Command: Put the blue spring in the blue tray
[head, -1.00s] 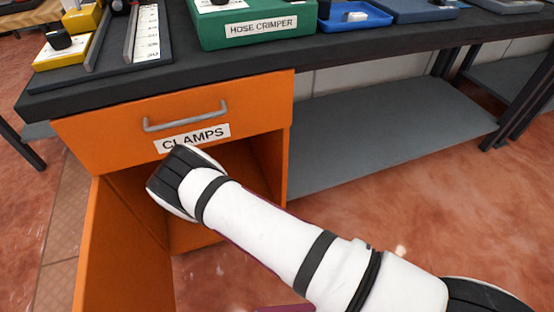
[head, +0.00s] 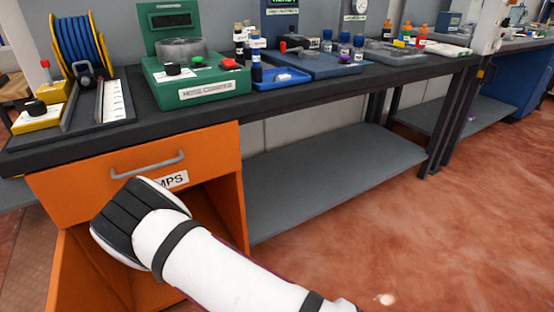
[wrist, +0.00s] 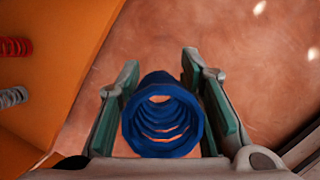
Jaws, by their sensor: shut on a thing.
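The blue spring (wrist: 162,120) is between the two green-padded fingers of my gripper (wrist: 161,74) in the wrist view, with its open coil end facing the camera. My gripper is shut on it. In the head view my pale arm with its dark end cap reaches in front of the orange cabinet, and the fingers and spring are hidden. The blue tray (head: 283,80) lies on the black bench top to the right of the green hose crimper, with a small pale item in it.
A red spring (wrist: 15,47) and a grey spring (wrist: 12,97) lie at the left in the wrist view, by an orange panel. The green hose crimper (head: 196,88) and a dark tray (head: 320,64) flank the blue tray. The orange cabinet (head: 75,185) stands below the bench.

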